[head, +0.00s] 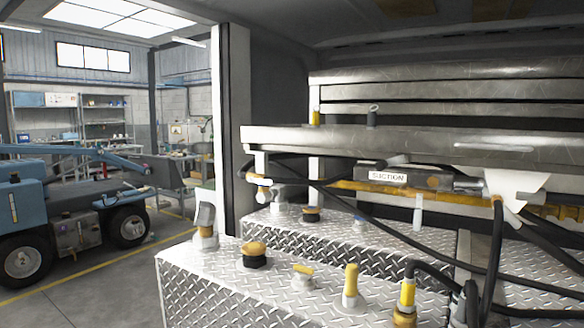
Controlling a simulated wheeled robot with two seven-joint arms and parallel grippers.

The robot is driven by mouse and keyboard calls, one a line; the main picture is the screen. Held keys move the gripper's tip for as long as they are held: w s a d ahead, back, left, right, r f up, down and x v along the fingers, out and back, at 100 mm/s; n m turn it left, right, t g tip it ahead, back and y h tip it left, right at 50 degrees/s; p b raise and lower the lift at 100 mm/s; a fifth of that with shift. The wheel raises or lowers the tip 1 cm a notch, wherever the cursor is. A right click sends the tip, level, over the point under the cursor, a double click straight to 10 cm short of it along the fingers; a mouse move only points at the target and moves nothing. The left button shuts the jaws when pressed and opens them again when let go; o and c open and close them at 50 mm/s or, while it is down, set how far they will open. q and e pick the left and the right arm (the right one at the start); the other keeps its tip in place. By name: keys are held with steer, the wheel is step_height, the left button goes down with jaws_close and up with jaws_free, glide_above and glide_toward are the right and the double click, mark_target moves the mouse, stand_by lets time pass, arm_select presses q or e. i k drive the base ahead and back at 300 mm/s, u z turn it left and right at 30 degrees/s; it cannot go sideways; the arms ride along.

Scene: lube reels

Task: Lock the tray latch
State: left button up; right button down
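A long metal tray (400,143) spans the right half of the head view inside the compartment, its front edge facing me. A small dark upright pin with a ring-like top (373,115) stands at the tray's upper edge. A short yellow post (315,118) stands left of it. I cannot tell which of these parts, if any, is the tray latch, or whether it is locked. Below the tray hang a box labelled SUCTION (388,177) and a yellow bar (350,187). Neither of my grippers can be made out.
A diamond-plate box top (215,262) below carries yellow-capped fittings, including a black and yellow cap (254,254) and a yellow handle (351,285). Black hoses (430,235) cross the right side. A white bracket (515,187) hangs at right. A blue vehicle (70,215) stands outside, left.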

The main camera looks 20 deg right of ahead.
mark_target(381, 165)
steer(key=u, duration=0.45)
steer(key=i, duration=1.05)
steer(key=z, duration=2.35)
